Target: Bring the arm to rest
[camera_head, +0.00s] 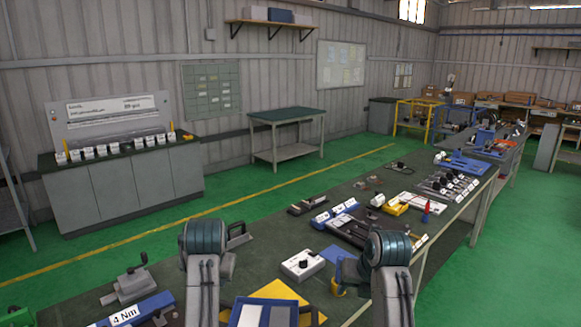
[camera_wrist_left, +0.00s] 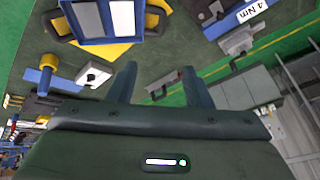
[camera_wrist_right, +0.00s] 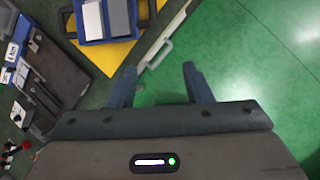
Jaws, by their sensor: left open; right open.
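My left gripper (camera_wrist_left: 158,85) is open, with nothing between its fingers, in the left wrist view. My right gripper (camera_wrist_right: 160,82) is open and empty in the right wrist view; its fingers show against the bench edge and green floor. A blue tray (camera_wrist_right: 81,36) with white and grey compartments sits on a yellow board (camera_wrist_right: 108,62). It also shows in the left wrist view (camera_wrist_left: 68,14), apart from the left fingers.
A white box with a knob (camera_head: 303,264) and a blue post (camera_wrist_left: 46,72) stand on the bench near my arms. A blue block marked 4 Nm (camera_head: 135,312) and a grey clamp (camera_head: 128,285) lie left. Small parts crowd the bench's right side. Green floor is open to the right.

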